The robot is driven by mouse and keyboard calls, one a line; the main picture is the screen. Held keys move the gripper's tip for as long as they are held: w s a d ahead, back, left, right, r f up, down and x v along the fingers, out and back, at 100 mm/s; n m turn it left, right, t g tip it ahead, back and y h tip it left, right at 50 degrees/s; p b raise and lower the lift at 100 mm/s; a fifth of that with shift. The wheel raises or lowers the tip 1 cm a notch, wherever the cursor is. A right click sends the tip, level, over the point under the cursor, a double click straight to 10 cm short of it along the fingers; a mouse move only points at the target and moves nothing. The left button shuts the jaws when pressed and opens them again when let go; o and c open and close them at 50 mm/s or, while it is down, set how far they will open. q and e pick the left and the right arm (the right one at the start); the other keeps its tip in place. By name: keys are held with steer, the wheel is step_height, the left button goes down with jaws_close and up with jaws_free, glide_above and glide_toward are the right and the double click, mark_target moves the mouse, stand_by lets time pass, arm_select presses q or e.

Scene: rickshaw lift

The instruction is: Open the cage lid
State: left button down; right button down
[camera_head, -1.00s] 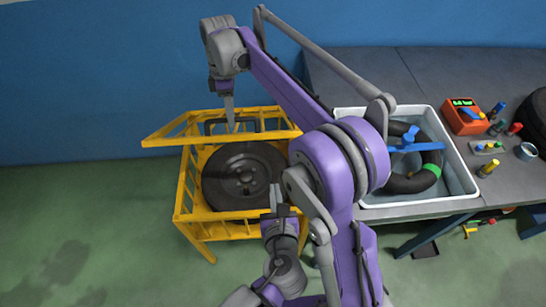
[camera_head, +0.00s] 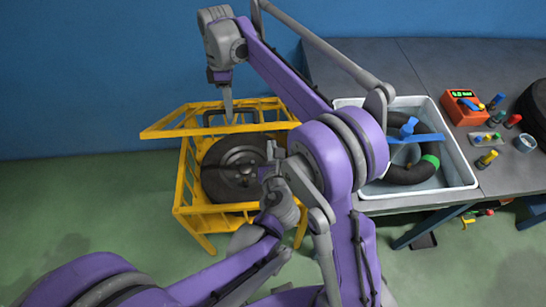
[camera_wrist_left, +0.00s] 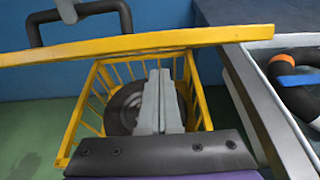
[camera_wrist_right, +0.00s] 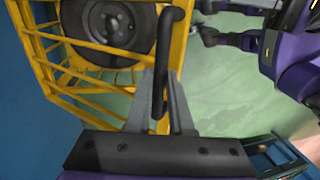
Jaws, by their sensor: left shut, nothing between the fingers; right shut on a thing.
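The yellow cage (camera_head: 184,196) stands on the floor with a dark wheel (camera_head: 222,182) inside. Its yellow lid (camera_head: 180,132) is partly raised and tilted, its front bar above the cage rim. My right gripper (camera_head: 228,118) is shut on the lid's black handle, which shows between its fingers in the right wrist view (camera_wrist_right: 173,40). My left gripper (camera_head: 270,150) is shut and empty, near the cage's right side. In the left wrist view its fingers (camera_wrist_left: 158,80) point towards the lid's bar, with the wheel behind them. Any contact with the lid cannot be told.
A grey workbench (camera_head: 380,65) stands right of the cage. It carries a white tub (camera_head: 462,180) with a black tube (camera_head: 415,172), a red device (camera_head: 462,105) and several small tools. Green floor (camera_head: 80,215) is open at the left; a blue wall is behind.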

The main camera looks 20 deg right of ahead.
mark_target(270, 129)
arm_select(q)
steer(key=shift+w+r, duration=0.1)
steer(key=shift+r, duration=0.05)
arm_select(e)
steer(key=shift+w+d+f, duration=0.2)
steer(key=shift+w+f, duration=0.05)
steer(key=shift+w, duration=0.05)
arm_select(q)
steer(key=shift+w+d+r, duration=0.15)
steer(key=shift+w+r, duration=0.3)
steer(key=shift+r, duration=0.2)
steer(key=shift+w+d+r, duration=0.15)
steer(key=shift+w+r, duration=0.25)
steer(key=shift+r, duration=0.25)
steer(key=shift+w, duration=0.2)
arm_select(e)
steer(key=c, duration=0.8)
jaws_free()
steer(key=shift+w, duration=0.1)
steer(key=shift+a, duration=0.1)
